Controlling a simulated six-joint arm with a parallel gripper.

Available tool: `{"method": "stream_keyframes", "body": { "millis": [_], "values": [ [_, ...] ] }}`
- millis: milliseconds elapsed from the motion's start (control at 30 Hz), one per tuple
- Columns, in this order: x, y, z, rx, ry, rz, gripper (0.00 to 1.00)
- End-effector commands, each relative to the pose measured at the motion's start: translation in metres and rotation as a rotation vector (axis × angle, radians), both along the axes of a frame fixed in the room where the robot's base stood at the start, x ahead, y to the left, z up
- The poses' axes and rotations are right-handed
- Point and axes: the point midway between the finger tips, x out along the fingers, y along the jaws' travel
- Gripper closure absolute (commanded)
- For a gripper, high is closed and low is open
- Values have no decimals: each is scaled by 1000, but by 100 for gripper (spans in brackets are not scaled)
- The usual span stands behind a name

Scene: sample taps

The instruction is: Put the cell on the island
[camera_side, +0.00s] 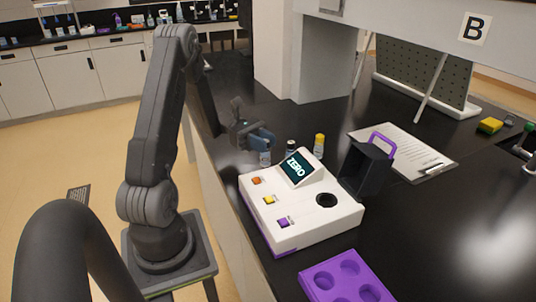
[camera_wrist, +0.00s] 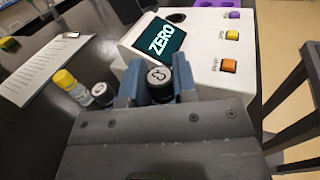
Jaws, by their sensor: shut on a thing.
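My gripper (camera_side: 262,141) has blue fingers shut on a small clear vial with a black cap, the cell (camera_wrist: 160,84). The vial's lower part (camera_side: 265,159) shows below the fingers in the side view, behind the white instrument. I cannot tell whether its base touches the bench. A second black-capped vial (camera_side: 290,149) and a yellow-capped vial (camera_side: 319,146) stand beside it; both also show left of the fingers in the wrist view. The island's black top (camera_side: 440,215) carries all of these.
The white instrument (camera_side: 325,227) has a ZERO screen, three coloured buttons and a round dark well (camera_side: 326,200). A black cover with a purple handle (camera_side: 366,170) stands at its right. A purple rack (camera_side: 318,285) lies in front.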

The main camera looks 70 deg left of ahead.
Motion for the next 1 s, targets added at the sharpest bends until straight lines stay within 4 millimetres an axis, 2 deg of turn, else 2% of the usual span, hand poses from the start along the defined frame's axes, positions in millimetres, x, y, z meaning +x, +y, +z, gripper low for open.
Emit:
{"method": "stream_keyframes", "body": {
  "millis": [233, 567, 600, 833, 1000],
  "values": [
    [0, 0, -31, -3, 1, -1, 100],
    [0, 0, -34, 0, 1, -1, 100],
    [0, 0, -34, 1, 0, -1, 72],
    [0, 0, -34, 1, 0, -1, 50],
    [0, 0, -34, 0, 0, -1, 48]
  ]
}}
